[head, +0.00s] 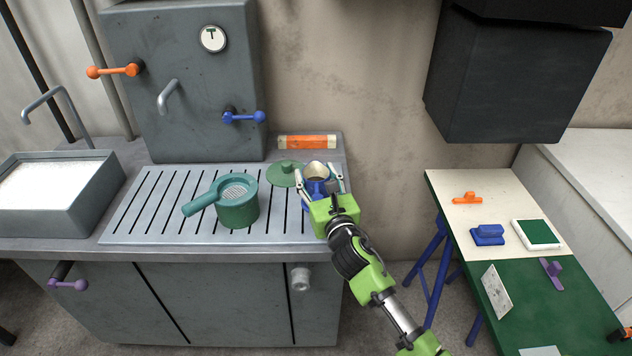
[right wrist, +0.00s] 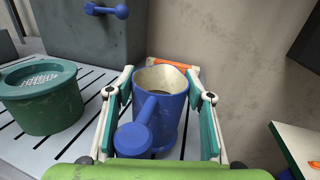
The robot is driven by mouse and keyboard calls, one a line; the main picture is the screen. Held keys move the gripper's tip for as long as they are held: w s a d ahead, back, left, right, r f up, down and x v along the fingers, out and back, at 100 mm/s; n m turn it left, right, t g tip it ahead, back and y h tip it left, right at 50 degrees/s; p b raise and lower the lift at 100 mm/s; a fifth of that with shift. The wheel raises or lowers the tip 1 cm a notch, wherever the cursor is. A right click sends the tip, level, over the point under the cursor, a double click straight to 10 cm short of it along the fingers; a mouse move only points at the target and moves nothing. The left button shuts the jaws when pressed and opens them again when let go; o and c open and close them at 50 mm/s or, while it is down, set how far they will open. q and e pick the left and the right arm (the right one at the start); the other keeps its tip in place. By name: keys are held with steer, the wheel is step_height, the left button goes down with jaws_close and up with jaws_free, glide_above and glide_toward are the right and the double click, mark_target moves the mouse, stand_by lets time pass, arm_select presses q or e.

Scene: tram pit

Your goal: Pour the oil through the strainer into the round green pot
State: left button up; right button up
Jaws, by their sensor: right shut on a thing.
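The round green pot (head: 240,214) stands on the slatted drainboard, left of my right gripper. The strainer (head: 234,190), a grey mesh in a green rim with a handle pointing left, sits on top of it; both also show at the left of the right wrist view. A blue jug (right wrist: 165,115) with a pale inside stands upright between the fingers of my right gripper (head: 317,171), which is shut on it. The jug's handle faces the wrist camera. I cannot make out oil in it. My left gripper is not in view.
A green lid (head: 283,174) lies behind and left of the jug. An orange and cream block (head: 306,142) lies at the back. A grey boiler (head: 185,90) with orange and blue levers stands behind the drainboard (head: 142,215), whose left part is clear. A sink (head: 60,190) is far left.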

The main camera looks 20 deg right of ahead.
steer(key=s+a+r, duration=0.8)
steer(key=s+r, duration=0.3)
steer(key=shift+s+r, duration=0.15)
steer(key=shift+s, duration=0.2)
steer(key=o, duration=0.4)
steer(key=c, duration=0.4)
